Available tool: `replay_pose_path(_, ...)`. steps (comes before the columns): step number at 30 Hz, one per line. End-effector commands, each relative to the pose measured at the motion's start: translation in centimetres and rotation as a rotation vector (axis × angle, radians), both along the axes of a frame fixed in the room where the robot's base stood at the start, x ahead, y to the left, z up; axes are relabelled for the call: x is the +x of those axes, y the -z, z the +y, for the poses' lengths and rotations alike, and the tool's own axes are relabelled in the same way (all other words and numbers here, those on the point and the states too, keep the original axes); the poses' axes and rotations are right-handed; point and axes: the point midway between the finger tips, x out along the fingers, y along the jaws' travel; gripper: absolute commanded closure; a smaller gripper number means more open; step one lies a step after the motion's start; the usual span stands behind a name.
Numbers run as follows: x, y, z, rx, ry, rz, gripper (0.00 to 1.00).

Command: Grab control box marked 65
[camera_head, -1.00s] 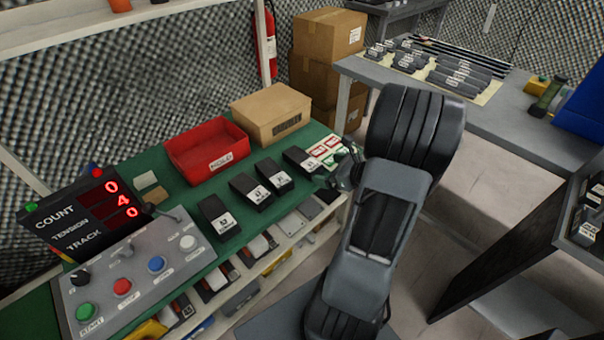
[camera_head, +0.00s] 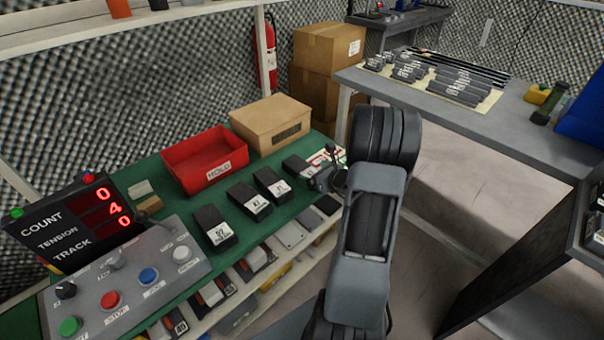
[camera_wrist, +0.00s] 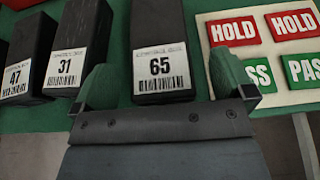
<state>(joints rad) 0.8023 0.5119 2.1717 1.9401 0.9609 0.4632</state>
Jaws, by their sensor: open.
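The control box marked 65 (camera_wrist: 158,40) is a black block with a white label on its near end. It lies on the green bench top, and in the head view it is the rightmost black box (camera_head: 296,166) of the row. My gripper (camera_wrist: 166,84) is open, its green-tipped fingers on either side of the labelled end in the wrist view. No finger visibly grips the box. In the head view my gripper (camera_head: 326,178) is at the bench's front edge beside that box, partly hidden by my arm.
Control boxes 31 (camera_wrist: 80,40) and 47 (camera_wrist: 28,55) lie left of 65. HOLD and PASS cards (camera_wrist: 262,50) lie close on its right. A red HOLD bin (camera_head: 205,158) and a cardboard box (camera_head: 270,122) stand behind. A control panel (camera_head: 125,285) is at the left.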

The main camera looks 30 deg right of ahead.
Motion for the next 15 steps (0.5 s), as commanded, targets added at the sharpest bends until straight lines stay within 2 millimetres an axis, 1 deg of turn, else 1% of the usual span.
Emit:
replay_pose_path(1, 0.7, 0.5, 0.3, -0.001, -0.004, 0.000, 0.00)
replay_pose_path(3, 1.4, 0.8, 0.4, 0.000, -0.003, 0.000, 0.00)
replay_pose_path(6, 2.1, 1.0, 0.5, -0.001, -0.001, 0.001, 0.00)
replay_pose_path(9, 2.4, 1.1, 0.5, 0.000, -0.001, 0.000, 0.00)
replay_pose_path(15, 2.5, 1.0, 0.5, 0.000, 0.000, 0.000, 0.00)
